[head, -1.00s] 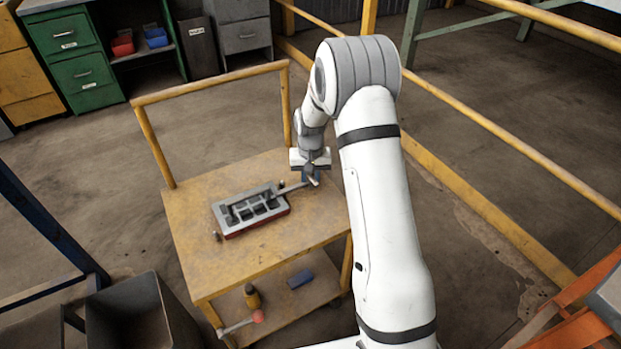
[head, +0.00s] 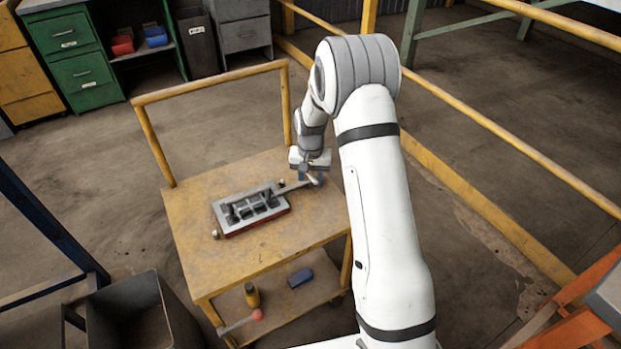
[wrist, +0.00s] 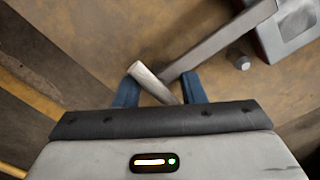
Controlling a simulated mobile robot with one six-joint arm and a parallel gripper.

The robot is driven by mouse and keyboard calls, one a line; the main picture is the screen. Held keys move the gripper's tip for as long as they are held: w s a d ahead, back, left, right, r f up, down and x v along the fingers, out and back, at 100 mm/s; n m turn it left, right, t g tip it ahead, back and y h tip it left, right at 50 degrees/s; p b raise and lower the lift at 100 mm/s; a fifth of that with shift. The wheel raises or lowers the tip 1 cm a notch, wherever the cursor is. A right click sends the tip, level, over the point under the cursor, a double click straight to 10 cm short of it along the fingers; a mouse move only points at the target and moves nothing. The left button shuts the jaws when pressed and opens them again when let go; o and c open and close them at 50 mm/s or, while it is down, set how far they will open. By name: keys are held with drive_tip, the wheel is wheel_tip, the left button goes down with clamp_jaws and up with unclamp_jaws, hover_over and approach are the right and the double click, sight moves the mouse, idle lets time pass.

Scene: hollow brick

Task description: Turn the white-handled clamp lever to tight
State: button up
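The clamp lever is a flat grey bar (wrist: 215,42) with a pale, round handle (wrist: 150,82) at its end. In the head view the bar (head: 293,187) runs from the right end of a grey clamp fixture (head: 225,222) with dark openings and a red lower edge. My gripper (head: 313,180) is at the lever's outer end, over the cart's right side. In the wrist view the blue fingers of my gripper (wrist: 160,88) stand either side of the handle, with small gaps showing, so it looks open around it. The handle's lower end is hidden by my gripper body.
The yellow cart top (head: 195,190) is otherwise clear. A small round stop (wrist: 238,61) stands beside the bar. The cart's push rail (head: 210,82) rises behind. A blue block (head: 300,277) and a yellow-black item (head: 252,295) are on the lower shelf. A grey bin (head: 140,310) stands front left.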

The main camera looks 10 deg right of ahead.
sight(311, 174)
drive_tip(key=shift+o, duration=0.5)
drive_tip(key=shift+r, duration=0.55)
wheel_tip(311, 174, up, 7)
drive_tip(key=shift+f+p, duration=0.1)
drive_tip(key=shift+p, duration=0.45)
